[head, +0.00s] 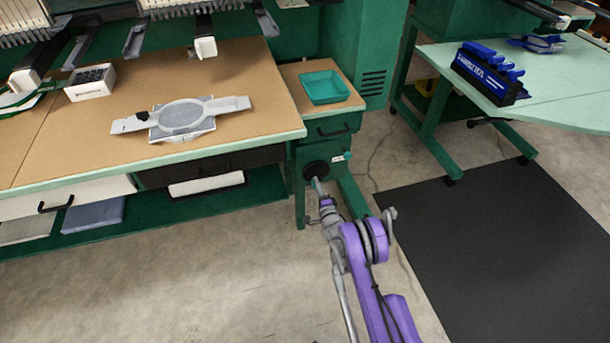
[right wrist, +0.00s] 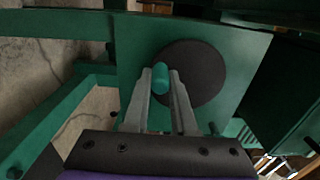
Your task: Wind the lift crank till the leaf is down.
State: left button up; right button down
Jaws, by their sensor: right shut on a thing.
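The lift crank's round black disc (head: 315,169) is on the green cabinet front below the tan leaf (head: 293,80). It fills the middle of the right wrist view (right wrist: 198,75). My right gripper (head: 318,186) reaches up to the disc. In the right wrist view its two grey fingers (right wrist: 160,82) are shut on the crank's teal knob (right wrist: 160,76), which lies over the disc's left part. My left gripper is out of view.
A teal tray (head: 325,88) rests on the leaf. The worktop (head: 240,72) at left holds a hoop (head: 185,117). A black mat (head: 495,240) covers the floor at right.

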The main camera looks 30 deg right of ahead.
aim_at(324, 176)
jog(key=shift+s+d+f, duration=0.1)
jog(key=shift+d, duration=0.25)
jog(key=d, duration=0.1)
jog(key=d+p, duration=0.1)
jog(key=d+r, duration=0.1)
jog(key=shift+s+d+p, duration=0.1)
jog(key=shift+s+p, duration=0.15)
jog(key=shift+p, duration=0.1)
jog(key=shift+s+d+r, duration=0.15)
jog(key=shift+d+r, duration=0.05)
jog(key=shift+d, duration=0.15)
jog(key=c, duration=1)
grip_release()
jog(key=shift+a, duration=0.45)
jog(key=shift+o, duration=1.4)
jog(key=shift+a, duration=0.1)
jog(key=shift+f, duration=0.1)
